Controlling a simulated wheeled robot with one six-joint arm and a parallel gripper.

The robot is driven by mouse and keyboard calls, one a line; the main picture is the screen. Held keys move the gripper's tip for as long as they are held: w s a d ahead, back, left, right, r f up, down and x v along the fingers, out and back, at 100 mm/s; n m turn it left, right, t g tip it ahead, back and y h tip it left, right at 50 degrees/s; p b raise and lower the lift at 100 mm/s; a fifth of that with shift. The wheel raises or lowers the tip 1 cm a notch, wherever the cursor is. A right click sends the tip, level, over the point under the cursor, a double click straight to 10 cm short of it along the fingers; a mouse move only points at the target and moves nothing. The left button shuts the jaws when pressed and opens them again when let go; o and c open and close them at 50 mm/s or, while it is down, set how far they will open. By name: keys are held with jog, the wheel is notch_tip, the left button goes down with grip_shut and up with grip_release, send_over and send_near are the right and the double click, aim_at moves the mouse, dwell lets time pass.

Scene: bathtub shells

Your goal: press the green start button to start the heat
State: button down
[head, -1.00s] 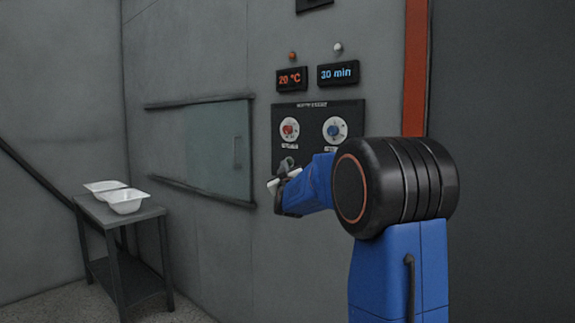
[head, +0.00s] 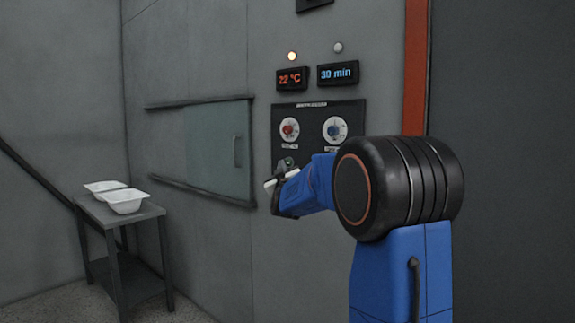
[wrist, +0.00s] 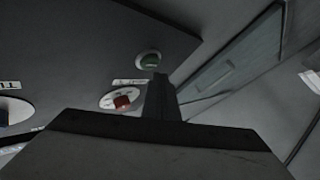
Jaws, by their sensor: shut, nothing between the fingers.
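The green start button (wrist: 150,61) sits in a pale ring on the dark control panel, just beyond my gripper's tip in the wrist view. In the head view the button (head: 289,160) shows just above my gripper (head: 277,181), partly covered. My gripper is shut and empty; its fingers (wrist: 160,88) point toward the panel beside the button. I cannot tell whether they touch it. The left display (head: 291,78) reads 22 °C, and the lamp (head: 292,56) above it glows pale yellow. The right display (head: 338,73) reads 30 min, its lamp (head: 338,47) dull grey.
A red dial (head: 289,129) and a blue dial (head: 334,129) sit above the button on the panel. A sliding glass door (head: 217,150) is left of the panel. A side table (head: 148,211) with white shells (head: 123,201) stands at the far left.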

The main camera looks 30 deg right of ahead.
dwell(0.3)
jog(key=shift+s+a, duration=0.3)
jog(key=shift+a, duration=0.5)
jog(key=shift+s+a, duration=0.3)
jog(key=shift+a, duration=0.45)
jog(key=shift+s+a, duration=0.3)
jog(key=shift+a, duration=0.5)
jog(key=s+a+f+n+g+y, duration=0.1)
jog(key=s+a+f+g+y, duration=0.25)
jog(key=s+a+f, duration=0.55)
jog(key=s+a+f+n+g+y, duration=0.1)
jog(key=s+a+f+g+y, duration=0.3)
jog(key=s+a, duration=0.55)
jog(key=s+f+g, duration=0.2)
jog(key=s+f, duration=0.4)
jog(key=s, duration=0.4)
jog(key=s+a+f+m+g+y, duration=0.1)
jog(key=s+f+g, duration=0.1)
jog(key=s+f, duration=0.4)
jog(key=s+a+f+m+g+y, duration=0.1)
jog(key=s+f, duration=0.6)
jog(key=s, duration=0.9)
jog(key=shift+g, duration=0.85)
jog(key=shift+r, duration=0.1)
